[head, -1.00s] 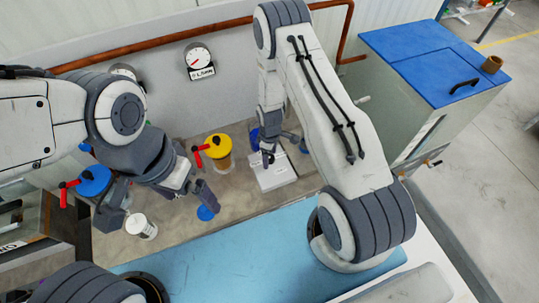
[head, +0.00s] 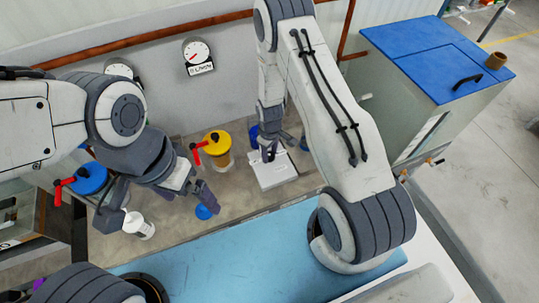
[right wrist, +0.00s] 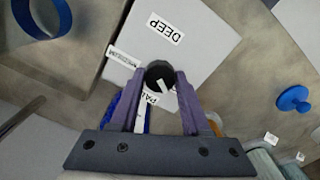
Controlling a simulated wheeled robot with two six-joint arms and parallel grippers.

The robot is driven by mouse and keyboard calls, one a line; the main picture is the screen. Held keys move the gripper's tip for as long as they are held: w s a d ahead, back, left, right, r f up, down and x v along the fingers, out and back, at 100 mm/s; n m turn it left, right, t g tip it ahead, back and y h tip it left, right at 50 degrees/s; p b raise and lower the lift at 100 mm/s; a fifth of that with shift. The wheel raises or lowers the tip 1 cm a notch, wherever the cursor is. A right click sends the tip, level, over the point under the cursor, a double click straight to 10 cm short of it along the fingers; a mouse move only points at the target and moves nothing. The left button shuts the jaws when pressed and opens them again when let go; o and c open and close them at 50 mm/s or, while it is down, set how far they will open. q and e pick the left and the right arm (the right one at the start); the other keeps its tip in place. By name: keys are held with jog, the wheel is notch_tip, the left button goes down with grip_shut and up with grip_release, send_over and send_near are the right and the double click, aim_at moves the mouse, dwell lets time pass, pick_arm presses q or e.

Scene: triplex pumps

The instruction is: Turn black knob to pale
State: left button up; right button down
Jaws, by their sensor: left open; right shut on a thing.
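The black knob (right wrist: 160,75) sits on a pale grey box (right wrist: 195,60), with a white mark on its top. Labels around it read DEEP (right wrist: 165,27), MEDIUM (right wrist: 122,58) and PALE (right wrist: 152,98); the last is partly covered by the knob and fingers. The white mark lies on the PALE side of the knob, but its exact heading is hard to tell. My right gripper (right wrist: 160,88) is shut on the knob, one finger on each side. In the head view, the box (head: 275,175) stands under my right gripper (head: 269,150). My left gripper (head: 158,203) is open and empty.
A yellow-topped pot (head: 218,147) and a blue-topped pot (head: 92,178) have red handles. A white cup (head: 139,226) stands near my left gripper. A blue disc (head: 204,212) lies on the bench. Gauges (head: 197,53) hang on the wall behind.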

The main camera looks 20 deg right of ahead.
jog(key=m+b, duration=0.2)
jog(key=m, duration=0.3)
jog(key=shift+f+m+b, duration=0.1)
jog(key=shift+m+b, duration=0.2)
jog(key=shift+b, duration=0.05)
jog(key=shift+m+b, duration=0.8)
jog(key=shift+m, duration=1.5)
jog(key=shift+c, duration=1.8)
grip_release()
jog(key=shift+r, duration=0.2)
